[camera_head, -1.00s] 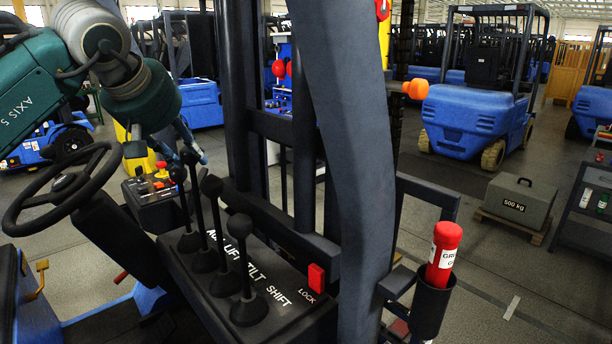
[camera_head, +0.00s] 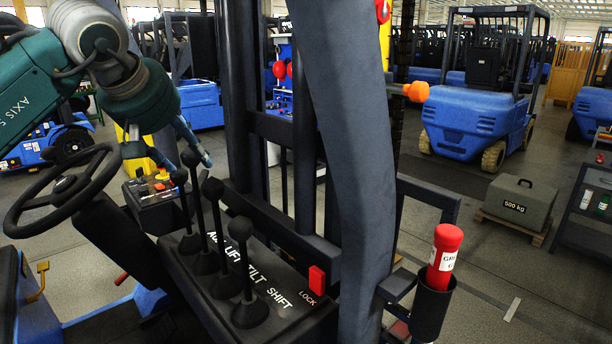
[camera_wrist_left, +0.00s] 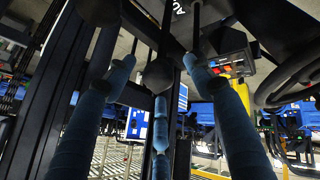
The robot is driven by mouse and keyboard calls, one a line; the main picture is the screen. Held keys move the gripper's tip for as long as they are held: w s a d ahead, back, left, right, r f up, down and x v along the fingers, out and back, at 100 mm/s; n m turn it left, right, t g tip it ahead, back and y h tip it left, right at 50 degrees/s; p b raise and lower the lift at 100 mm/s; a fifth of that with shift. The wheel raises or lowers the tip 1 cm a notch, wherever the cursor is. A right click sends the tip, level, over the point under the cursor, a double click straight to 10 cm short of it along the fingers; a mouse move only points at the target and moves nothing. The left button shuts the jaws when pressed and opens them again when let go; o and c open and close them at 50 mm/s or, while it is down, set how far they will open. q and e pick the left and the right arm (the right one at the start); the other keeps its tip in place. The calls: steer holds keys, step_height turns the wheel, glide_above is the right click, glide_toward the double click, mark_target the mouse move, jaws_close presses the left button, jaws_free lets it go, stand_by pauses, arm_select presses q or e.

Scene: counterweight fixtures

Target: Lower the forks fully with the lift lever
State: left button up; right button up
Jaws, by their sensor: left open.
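A row of black levers stands on the dark console (camera_head: 300,325) labelled AUX, LIFT, TILT and SHIFT. The lift lever (camera_head: 200,215), second from the far end, rises to a round black knob. My left gripper (camera_head: 187,160) is open with its blue fingers around the height of the far knobs. One finger is right of the lift knob. Contact cannot be told. In the left wrist view a dark round knob (camera_wrist_left: 158,75) sits between the spread fingers. The forks are not visible. My right gripper is not in view.
A steering wheel (camera_head: 62,190) and a small button box (camera_head: 155,195) stand at left. A thick grey post (camera_head: 345,150) is right of the levers. A red LOCK switch (camera_head: 317,279) and a red cylinder (camera_head: 445,245) in a holder are near. Blue forklifts (camera_head: 470,115) stand behind.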

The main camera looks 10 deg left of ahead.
arm_select(q)
steer(key=p+v, duration=0.3)
steer(key=v, duration=0.6)
steer(key=shift+s+r, duration=0.15)
steer(key=shift+s, duration=0.1)
